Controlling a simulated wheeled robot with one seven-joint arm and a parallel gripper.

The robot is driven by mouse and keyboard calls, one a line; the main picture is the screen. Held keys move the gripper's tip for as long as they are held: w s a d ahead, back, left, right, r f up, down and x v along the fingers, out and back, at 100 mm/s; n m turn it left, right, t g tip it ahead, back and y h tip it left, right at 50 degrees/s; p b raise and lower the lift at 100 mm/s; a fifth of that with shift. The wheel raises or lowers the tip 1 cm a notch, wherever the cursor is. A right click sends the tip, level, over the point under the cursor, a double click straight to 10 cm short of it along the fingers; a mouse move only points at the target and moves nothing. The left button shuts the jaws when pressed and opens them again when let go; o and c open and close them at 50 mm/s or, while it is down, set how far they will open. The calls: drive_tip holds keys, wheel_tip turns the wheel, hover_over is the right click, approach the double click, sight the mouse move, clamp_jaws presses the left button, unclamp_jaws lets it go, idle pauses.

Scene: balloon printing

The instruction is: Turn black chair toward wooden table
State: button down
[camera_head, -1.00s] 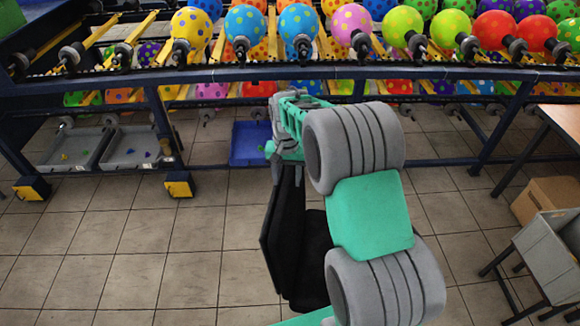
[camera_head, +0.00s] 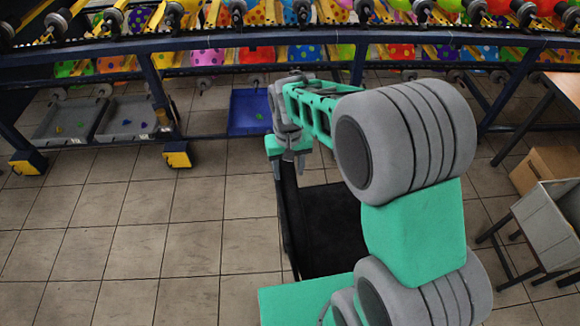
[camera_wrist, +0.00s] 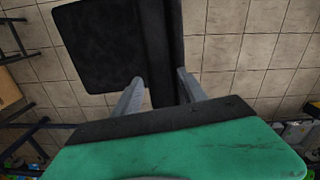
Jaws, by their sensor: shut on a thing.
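The black chair (camera_head: 335,235) stands on the tiled floor at the middle of the head view, its backrest (camera_head: 289,215) nearly edge-on at left and its seat to the right. My arm hides part of it. My gripper (camera_head: 289,168) is at the top edge of the backrest. In the wrist view my gripper (camera_wrist: 160,80) has its fingers on either side of the backrest (camera_wrist: 162,45), shut on it, with the seat (camera_wrist: 95,45) to the left. The wooden table (camera_head: 566,86) shows only partly at the right edge of the head view.
A blue-framed balloon rack (camera_head: 230,72) spans the back. A blue bin (camera_head: 249,112) and grey trays (camera_head: 128,119) lie beneath it. At right are a cardboard box (camera_head: 548,168) and a grey bin on a stand (camera_head: 550,218). The floor at left (camera_head: 150,240) is clear.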

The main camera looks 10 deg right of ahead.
drive_tip(key=shift+w+a+r, duration=0.1)
drive_tip(key=shift+w+r, duration=0.05)
drive_tip(key=c, duration=1)
unclamp_jaws()
drive_tip(key=o, duration=0.4)
drive_tip(key=shift+c, duration=0.2)
wheel_tip(320, 180, up, 8)
drive_tip(key=shift+f+b, duration=0.15)
drive_tip(key=shift+b, duration=0.35)
